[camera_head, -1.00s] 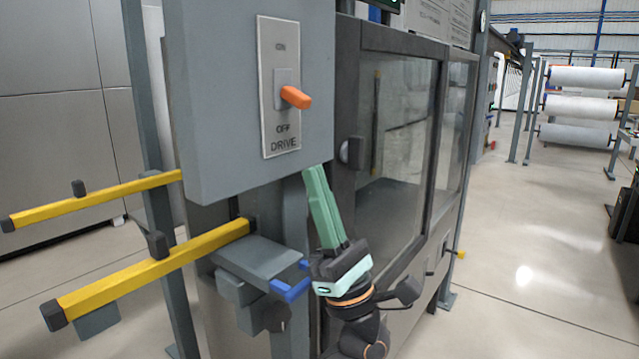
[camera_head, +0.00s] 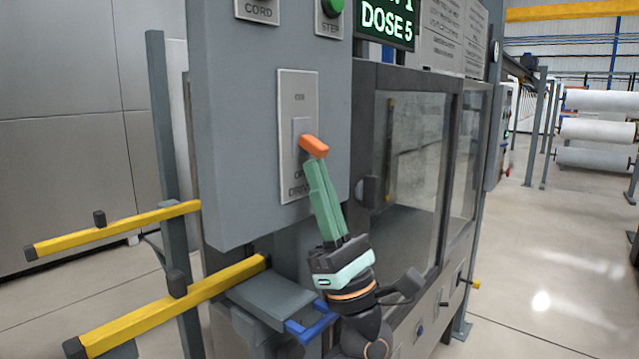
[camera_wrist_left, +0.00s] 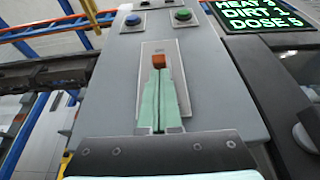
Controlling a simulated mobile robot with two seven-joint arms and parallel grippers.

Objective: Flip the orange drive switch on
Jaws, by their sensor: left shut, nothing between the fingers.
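The orange drive switch (camera_head: 313,146) sticks out from a light plate (camera_head: 284,160) on the grey control box. Its lever slants slightly down toward its free end. The plate is lettered DRIVE at its foot, with OFF above that partly hidden. My left gripper (camera_head: 315,164) is shut and empty, pointing up, with its green fingertips right at the underside of the lever; I cannot tell if they touch. In the left wrist view, the orange switch (camera_wrist_left: 158,61) shows just beyond the closed fingertips (camera_wrist_left: 158,76). My right gripper is not in view.
Green (camera_wrist_left: 183,15) and blue (camera_wrist_left: 132,20) buttons sit above the switch. A lit display (camera_head: 387,22) is at the upper right. A glazed cabinet (camera_head: 415,150) stands right of the box. Yellow bars (camera_head: 170,300) jut out at lower left. Open floor lies at right.

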